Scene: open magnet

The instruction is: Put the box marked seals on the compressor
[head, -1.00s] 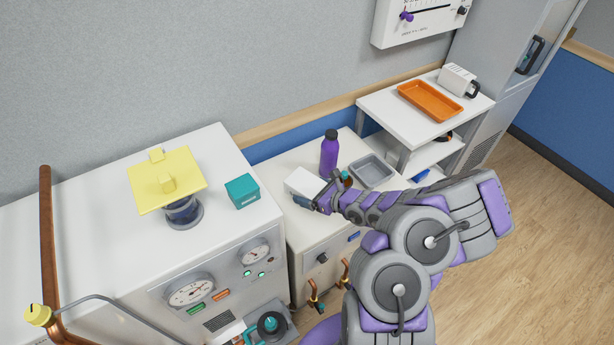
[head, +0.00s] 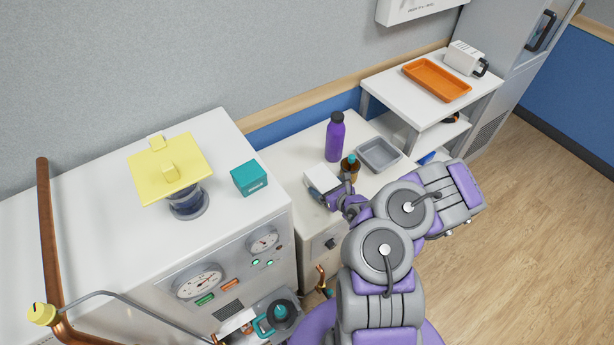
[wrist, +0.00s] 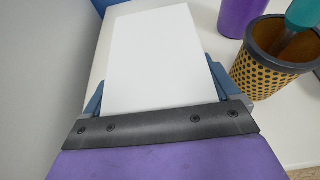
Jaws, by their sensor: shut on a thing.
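My gripper (head: 335,192) is shut on a white box (head: 321,178) over the lower white cabinet (head: 292,160). In the wrist view the white box (wrist: 152,55) lies between the two blue-grey fingers of my gripper (wrist: 158,88). No marking is readable on its visible face. I cannot tell whether it touches the cabinet top. The larger white machine with gauges (head: 215,133), which looks like the compressor, stands to the left. On its top are a small teal box (head: 249,179), with lettering too small to read, and a yellow plate (head: 171,163) on a dark round post.
Close right of the held box stand a brown perforated cup (wrist: 262,72) with a teal-topped item and a purple bottle (head: 335,137). A grey tray (head: 379,154) lies beyond. A copper pipe (head: 45,220) rises at far left. The machine's front top is clear.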

